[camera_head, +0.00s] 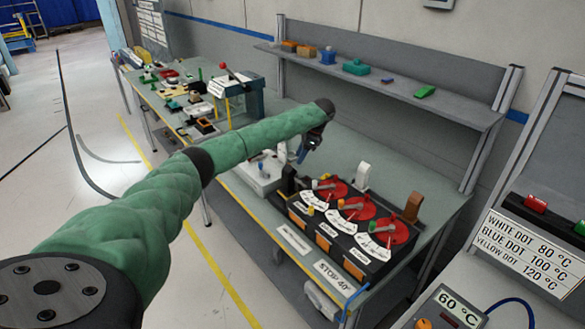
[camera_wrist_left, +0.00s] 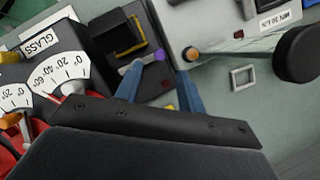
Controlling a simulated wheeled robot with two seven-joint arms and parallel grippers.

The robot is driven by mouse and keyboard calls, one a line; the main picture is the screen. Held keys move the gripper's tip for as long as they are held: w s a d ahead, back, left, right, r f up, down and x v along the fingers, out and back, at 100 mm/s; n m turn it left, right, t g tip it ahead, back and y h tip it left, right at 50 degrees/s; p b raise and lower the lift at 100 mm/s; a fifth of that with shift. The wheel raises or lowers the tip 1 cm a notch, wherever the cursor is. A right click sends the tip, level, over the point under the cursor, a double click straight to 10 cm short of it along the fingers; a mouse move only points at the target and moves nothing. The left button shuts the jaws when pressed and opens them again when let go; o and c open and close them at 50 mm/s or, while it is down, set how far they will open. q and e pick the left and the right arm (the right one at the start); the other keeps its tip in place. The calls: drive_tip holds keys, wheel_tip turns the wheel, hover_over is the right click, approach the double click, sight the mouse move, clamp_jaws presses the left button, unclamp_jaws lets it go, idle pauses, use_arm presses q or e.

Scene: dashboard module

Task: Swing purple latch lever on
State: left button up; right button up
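A small purple tip (camera_wrist_left: 160,55), which looks like the end of the latch lever, shows in the left wrist view on a dark module (camera_wrist_left: 122,36) with a yellow-edged window. My left gripper (camera_wrist_left: 158,88) has its two blue fingers apart, with nothing between them. The purple tip appears just beyond the gap between the fingertips; I cannot tell the distance. In the head view my left gripper (camera_head: 303,152) hangs over the workbench behind the dial panel, and the purple lever cannot be made out there. My right gripper is in neither view.
The dial panel (camera_head: 325,245) with red discs stands right of the gripper. A white box (camera_head: 258,175) is on its left. In the wrist view an orange-tipped lever (camera_wrist_left: 190,54) lies close to the right finger. A shelf (camera_head: 440,100) runs above the bench.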

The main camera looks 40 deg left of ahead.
use_arm(q)
drive_tip(key=p+x, duration=0.3)
drive_tip(key=x, duration=0.2)
drive_tip(key=shift+s+a+f, duration=0.1)
drive_tip(key=shift+a+f, duration=0.1)
drive_tip(key=shift+f, duration=0.15)
drive_tip(key=shift+x, duration=0.8)
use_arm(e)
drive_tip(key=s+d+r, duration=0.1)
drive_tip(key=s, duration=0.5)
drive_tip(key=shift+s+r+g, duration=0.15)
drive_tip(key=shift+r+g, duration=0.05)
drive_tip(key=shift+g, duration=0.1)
use_arm(q)
drive_tip(key=shift+c, duration=0.5)
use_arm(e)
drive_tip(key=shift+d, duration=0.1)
use_arm(q)
clamp_jaws()
